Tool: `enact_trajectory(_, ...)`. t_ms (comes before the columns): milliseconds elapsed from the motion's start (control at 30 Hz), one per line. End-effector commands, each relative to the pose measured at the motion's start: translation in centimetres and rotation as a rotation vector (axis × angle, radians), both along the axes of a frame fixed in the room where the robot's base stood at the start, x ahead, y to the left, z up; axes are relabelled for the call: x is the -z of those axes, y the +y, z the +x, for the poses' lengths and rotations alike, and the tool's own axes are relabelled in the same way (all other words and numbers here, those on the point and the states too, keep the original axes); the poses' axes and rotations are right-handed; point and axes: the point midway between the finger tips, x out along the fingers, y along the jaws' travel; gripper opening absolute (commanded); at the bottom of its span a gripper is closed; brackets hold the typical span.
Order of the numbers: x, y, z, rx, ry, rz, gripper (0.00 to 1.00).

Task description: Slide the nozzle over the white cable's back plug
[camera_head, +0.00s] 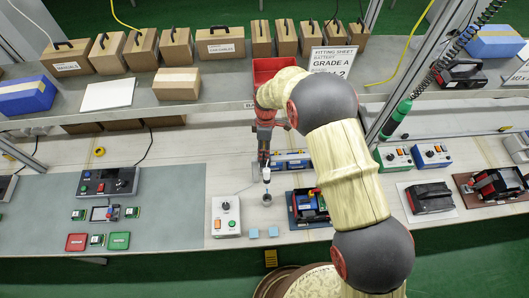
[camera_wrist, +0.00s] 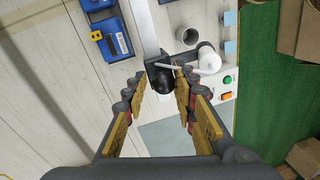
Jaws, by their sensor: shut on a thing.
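My gripper (camera_wrist: 165,80) has its fingers around a dark rounded piece (camera_wrist: 161,76). In the head view my gripper (camera_head: 265,150) hangs above the bench, with a small white cylinder (camera_head: 266,174) with a dark lower end just below it. A thin white rod or cable end (camera_wrist: 172,67) lies beside the dark piece and points at a white round part (camera_wrist: 208,61). A grey hollow cylinder (camera_wrist: 187,36) stands open-topped on the bench; it also shows in the head view (camera_head: 267,200), under and in front of the gripper. I cannot tell which part is the nozzle and which the plug.
A white control box (camera_head: 226,216) with buttons stands left of the grey cylinder. Two light-blue pads (camera_head: 262,232) lie in front. A blue device (camera_head: 292,163) and a dark-cased blue and red unit (camera_head: 309,203) sit to the right. A red bin (camera_head: 266,70) stands behind.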

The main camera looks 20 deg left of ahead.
Motion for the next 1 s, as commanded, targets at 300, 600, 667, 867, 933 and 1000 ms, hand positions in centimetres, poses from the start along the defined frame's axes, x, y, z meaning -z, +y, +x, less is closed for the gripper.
enact_trajectory(300, 0.2, -0.3, -0.5, 0.0, 0.011, -0.008, 0.0)
enact_trajectory(600, 0.2, -0.3, -0.6, 0.0, 0.015, -0.01, 0.0)
enact_trajectory(667, 0.2, -0.4, -0.6, 0.0, 0.015, -0.01, 0.0)
enact_trajectory(867, 0.4, -2.1, 0.3, 0.003, 0.015, -0.011, 0.0)
enact_trajectory(933, 0.5, -3.4, 1.0, 0.004, 0.016, -0.011, 0.0)
enact_trajectory(1000, 0.5, -4.9, 1.8, 0.007, 0.016, -0.011, 0.0)
